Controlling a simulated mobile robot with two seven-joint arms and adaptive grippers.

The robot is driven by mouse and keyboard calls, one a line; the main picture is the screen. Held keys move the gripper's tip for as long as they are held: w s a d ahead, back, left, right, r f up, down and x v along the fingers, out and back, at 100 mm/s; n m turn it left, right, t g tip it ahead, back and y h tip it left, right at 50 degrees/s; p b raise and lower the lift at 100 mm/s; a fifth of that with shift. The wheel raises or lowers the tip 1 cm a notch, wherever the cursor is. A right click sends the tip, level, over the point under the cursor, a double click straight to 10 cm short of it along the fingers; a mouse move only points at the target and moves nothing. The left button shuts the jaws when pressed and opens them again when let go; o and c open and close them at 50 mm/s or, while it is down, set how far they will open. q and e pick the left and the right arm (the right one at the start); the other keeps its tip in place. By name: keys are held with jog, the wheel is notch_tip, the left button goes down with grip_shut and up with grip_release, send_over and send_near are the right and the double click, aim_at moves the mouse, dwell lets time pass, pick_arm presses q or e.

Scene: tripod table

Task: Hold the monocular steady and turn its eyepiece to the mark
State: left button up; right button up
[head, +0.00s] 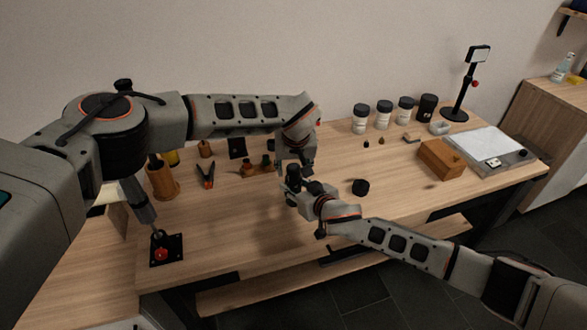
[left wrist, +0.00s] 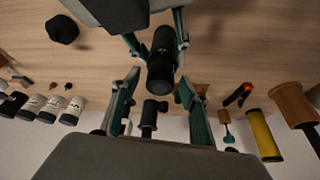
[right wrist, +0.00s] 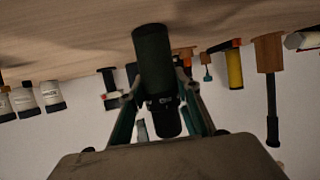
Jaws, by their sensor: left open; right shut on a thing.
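The monocular, a dark cylinder (head: 293,183), is off the table near its middle. My right gripper (head: 302,193) is shut on it. In the right wrist view the monocular (right wrist: 153,55) sits between my right fingers, its wide dark green barrel toward the top and a narrower black ribbed part below. In the left wrist view the monocular's round end (left wrist: 161,72) points at my left gripper (left wrist: 159,80). The left fingers are open, one on either side of that end, with gaps visible. My left gripper (head: 291,166) is above the monocular in the head view. I cannot make out the mark.
A black cap-like piece (head: 360,187) lies right of the grippers. White jars (head: 384,114) stand at the back, with a wooden box (head: 440,159) farther right. Pliers (head: 206,174) and a wooden holder (head: 161,181) are at left. The front middle table is clear.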

pick_arm(q)
jog(key=shift+w+f, duration=0.1)
jog(key=shift+f, duration=0.05)
jog(key=c, duration=1.1)
jog(key=shift+n, duration=0.4)
jog(key=shift+n+g+y, duration=0.4)
jog(key=shift+n+y, duration=0.7)
jog(key=shift+n, duration=1.3)
